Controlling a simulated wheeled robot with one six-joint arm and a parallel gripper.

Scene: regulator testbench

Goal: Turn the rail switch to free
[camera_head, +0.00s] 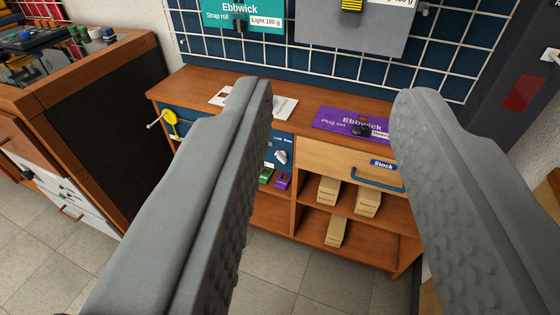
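My gripper (334,95) is open and empty, with its two grey fingers wide apart in the foreground. Between the fingers, on the blue front panel (272,168) of the wooden bench, a small light-grey knob (281,157) shows just right of the left finger. It looks like a rotary switch with small white lettering above it, too small to read, so I cannot tell its setting or whether it is the rail switch. The fingers are well short of the bench and touch nothing. The left finger hides much of the blue panel.
A yellow part with a pale-knobbed lever (165,120) is on the bench's left front. A drawer marked Stock (340,163) has a blue handle. Small boxes (328,190) stand on shelves below. A purple Ebbwick card (345,121) lies on top. A wooden cabinet (95,130) stands left.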

